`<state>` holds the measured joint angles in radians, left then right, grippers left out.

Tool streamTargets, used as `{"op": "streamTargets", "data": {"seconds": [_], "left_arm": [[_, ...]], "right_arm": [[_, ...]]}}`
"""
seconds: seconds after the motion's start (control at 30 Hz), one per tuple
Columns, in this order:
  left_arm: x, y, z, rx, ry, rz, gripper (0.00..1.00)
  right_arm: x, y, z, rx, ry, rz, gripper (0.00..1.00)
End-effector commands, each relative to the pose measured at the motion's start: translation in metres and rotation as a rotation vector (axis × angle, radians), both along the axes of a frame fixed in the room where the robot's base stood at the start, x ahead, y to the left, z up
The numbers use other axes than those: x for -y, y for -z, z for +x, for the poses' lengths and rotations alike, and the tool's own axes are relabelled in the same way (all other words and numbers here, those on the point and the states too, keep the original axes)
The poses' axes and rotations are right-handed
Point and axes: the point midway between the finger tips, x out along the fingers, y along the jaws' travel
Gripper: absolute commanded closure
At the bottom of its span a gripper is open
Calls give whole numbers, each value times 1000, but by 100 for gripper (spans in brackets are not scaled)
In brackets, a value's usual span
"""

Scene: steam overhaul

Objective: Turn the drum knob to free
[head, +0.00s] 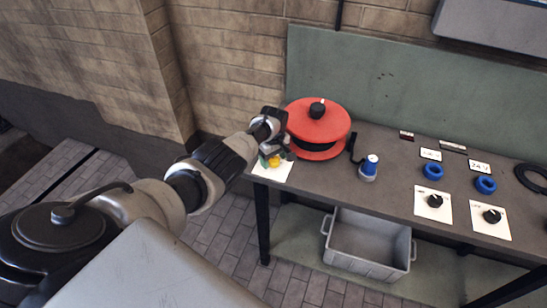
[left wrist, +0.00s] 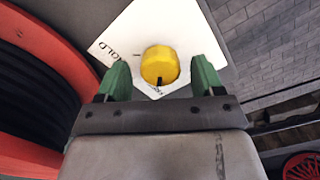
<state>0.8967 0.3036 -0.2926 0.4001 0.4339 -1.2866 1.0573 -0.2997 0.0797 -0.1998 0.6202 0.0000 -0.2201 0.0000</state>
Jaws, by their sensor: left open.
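The yellow drum knob (head: 274,161) sits on a white plate (head: 268,174) at the table's left end, beside the red drum (head: 318,122). In the left wrist view the knob (left wrist: 160,66) shows a black mark on its near side. The white plate (left wrist: 130,34) has a label that seems to read "HOLD" to the left and a short tick beside the knob. My left gripper (left wrist: 160,80) is open, with one green fingertip on each side of the knob. I cannot tell whether they touch it. Any other label is hidden. My right gripper is not in view.
A blue-capped item (head: 369,168) stands right of the drum. Two black knobs on white plates (head: 433,205) and blue rings (head: 433,171) are further right. A grey crate (head: 367,243) sits below the table. A wall rises behind the drum.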

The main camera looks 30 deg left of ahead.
Motion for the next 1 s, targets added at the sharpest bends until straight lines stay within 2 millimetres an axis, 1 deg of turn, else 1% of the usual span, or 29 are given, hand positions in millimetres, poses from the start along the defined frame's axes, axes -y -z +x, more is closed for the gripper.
{"op": "streamTargets", "data": {"seconds": [0.07,0.17,0.27,0.37,0.5,0.7,0.8,1.0], "left_arm": [[0,0,0,-1,1,-1,33],[0,-5,0,0,1,-1,33],[0,-17,0,0,1,0,33],[-1,-35,0,1,0,1,33],[0,-59,0,3,1,1,33],[0,-89,0,2,1,0,33],[0,-100,0,2,0,0,33],[0,-108,0,0,-1,0,33]], "right_arm": [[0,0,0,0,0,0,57],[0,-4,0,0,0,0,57],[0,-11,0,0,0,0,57],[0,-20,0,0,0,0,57],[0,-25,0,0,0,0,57],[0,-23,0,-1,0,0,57],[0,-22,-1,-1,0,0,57],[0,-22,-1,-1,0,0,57]]}}
